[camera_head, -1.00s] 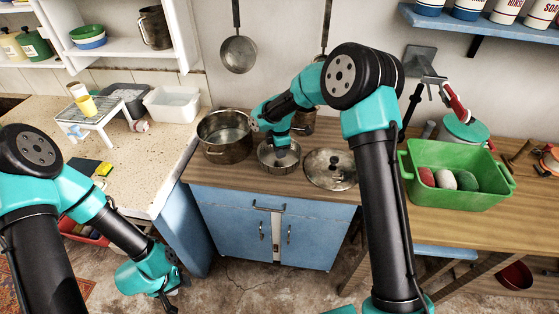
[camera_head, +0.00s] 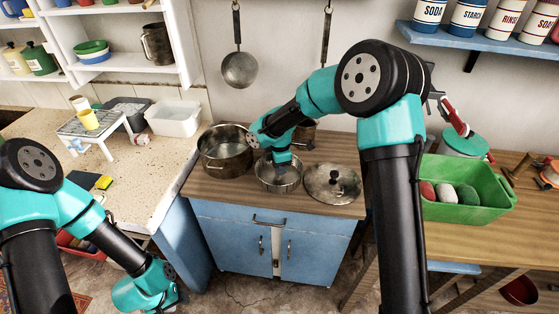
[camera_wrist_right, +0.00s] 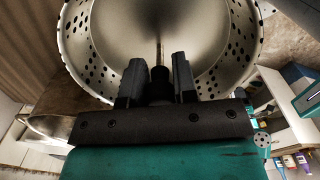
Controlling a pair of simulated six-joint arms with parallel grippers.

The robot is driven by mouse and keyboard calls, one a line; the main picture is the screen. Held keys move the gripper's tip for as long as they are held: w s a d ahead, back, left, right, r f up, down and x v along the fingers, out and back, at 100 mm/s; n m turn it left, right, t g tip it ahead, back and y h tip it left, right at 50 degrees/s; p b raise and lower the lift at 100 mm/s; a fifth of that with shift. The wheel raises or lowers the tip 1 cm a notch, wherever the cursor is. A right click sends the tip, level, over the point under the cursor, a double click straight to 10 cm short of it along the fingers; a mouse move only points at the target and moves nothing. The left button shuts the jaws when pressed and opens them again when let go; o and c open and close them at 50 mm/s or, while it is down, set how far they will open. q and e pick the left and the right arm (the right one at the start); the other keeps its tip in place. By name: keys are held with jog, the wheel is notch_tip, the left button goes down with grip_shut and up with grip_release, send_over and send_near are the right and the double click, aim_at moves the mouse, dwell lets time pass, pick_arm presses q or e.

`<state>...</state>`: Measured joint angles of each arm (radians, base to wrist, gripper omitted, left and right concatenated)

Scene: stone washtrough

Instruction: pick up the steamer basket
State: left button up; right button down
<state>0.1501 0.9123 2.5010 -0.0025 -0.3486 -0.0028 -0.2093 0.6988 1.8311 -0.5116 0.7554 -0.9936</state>
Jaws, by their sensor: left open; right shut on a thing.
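The steamer basket (camera_head: 279,186) is a round metal basket with perforated sides, seen on the wooden counter between a pot and a lid. In the right wrist view the basket (camera_wrist_right: 85,50) fills the upper middle, with a thin post rising from its centre. My right gripper (camera_wrist_right: 160,78) is shut on this central post, one finger on each side. In the head view this right gripper (camera_head: 281,163) reaches down into the basket and its fingertips are hidden. My left gripper (camera_head: 172,303) is low at the bottom left, away from the basket, open and partly cut off by the frame.
A deep metal pot (camera_head: 226,165) stands close to the basket's left. A lid with a knob (camera_head: 332,190) lies close to its right. A green crate (camera_head: 465,208) with rolled cloths is further right. The wall and a hanging ladle (camera_head: 240,70) are behind.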

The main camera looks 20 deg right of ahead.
aim_at(279, 189)
jog(key=s+a, duration=0.1)
jog(key=s, duration=0.2)
jog(key=s+a, duration=0.1)
jog(key=s, duration=0.3)
jog(key=s+r, duration=0.1)
jog(key=s, duration=0.2)
jog(key=shift+s+a, duration=0.2)
jog(key=shift+a, duration=0.2)
